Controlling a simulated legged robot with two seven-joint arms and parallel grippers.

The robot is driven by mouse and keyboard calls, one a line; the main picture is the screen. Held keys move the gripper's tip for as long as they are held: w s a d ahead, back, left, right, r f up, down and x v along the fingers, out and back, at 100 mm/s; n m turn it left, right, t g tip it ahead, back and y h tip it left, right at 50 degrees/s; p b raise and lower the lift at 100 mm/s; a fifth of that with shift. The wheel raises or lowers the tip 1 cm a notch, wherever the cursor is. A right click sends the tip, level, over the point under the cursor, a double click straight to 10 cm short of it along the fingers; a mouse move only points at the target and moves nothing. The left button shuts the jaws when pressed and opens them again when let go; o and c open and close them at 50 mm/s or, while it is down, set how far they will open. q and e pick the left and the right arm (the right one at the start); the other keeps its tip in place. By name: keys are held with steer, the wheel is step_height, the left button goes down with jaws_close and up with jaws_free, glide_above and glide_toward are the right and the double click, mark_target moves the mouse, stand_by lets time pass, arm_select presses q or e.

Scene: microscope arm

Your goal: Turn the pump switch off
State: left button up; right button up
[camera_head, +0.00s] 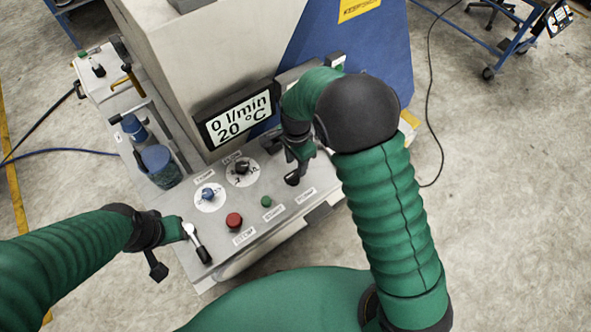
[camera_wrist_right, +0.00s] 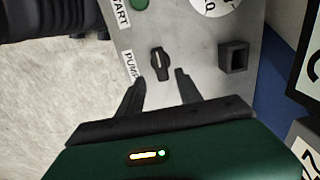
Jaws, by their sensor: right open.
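The pump switch (camera_wrist_right: 160,64) is a small black rotary knob on the grey panel, beside a label reading PUMP (camera_wrist_right: 130,65). In the right wrist view its handle lies roughly up-and-down in the picture. It also shows in the head view (camera_head: 292,179), close to my right gripper (camera_head: 299,158). In the right wrist view my right gripper (camera_wrist_right: 159,86) is open and empty, its two fingers just short of the switch and on either side of its line. My left gripper (camera_head: 158,262) is at the panel's left corner; its finger opening is unclear.
The panel also carries a green button (camera_head: 266,201), a red button (camera_head: 234,220), a blue knob (camera_head: 208,193) and a black dial (camera_head: 242,167). A lever (camera_head: 200,247) is beside my left gripper. A display (camera_head: 238,116) reads 0 l/min, 20 °C. A black square socket (camera_wrist_right: 234,57) sits right of the switch.

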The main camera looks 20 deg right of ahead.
mark_target(294, 173)
steer(key=f, duration=0.2)
steer(key=a+f, duration=0.1)
steer(key=f, duration=0.2)
steer(key=shift+w, duration=0.2)
steer(key=shift+s+a+f, duration=0.1)
steer(key=shift+s+a, duration=0.2)
steer(key=shift+s, duration=0.05)
steer(key=shift+d+f, duration=0.1)
steer(key=shift+d, duration=0.1)
steer(key=shift+w+d+f, duration=0.1)
steer(key=shift+w+d, duration=0.15)
steer(key=shift+d, duration=0.05)
steer(key=c, duration=0.5)
jaws_close()
arm_select(q)
steer(key=shift+w+a+r, duration=0.15)
steer(key=shift+a+r, duration=0.1)
steer(key=shift+a, duration=0.1)
arm_select(e)
steer(key=shift+a, duration=0.1)
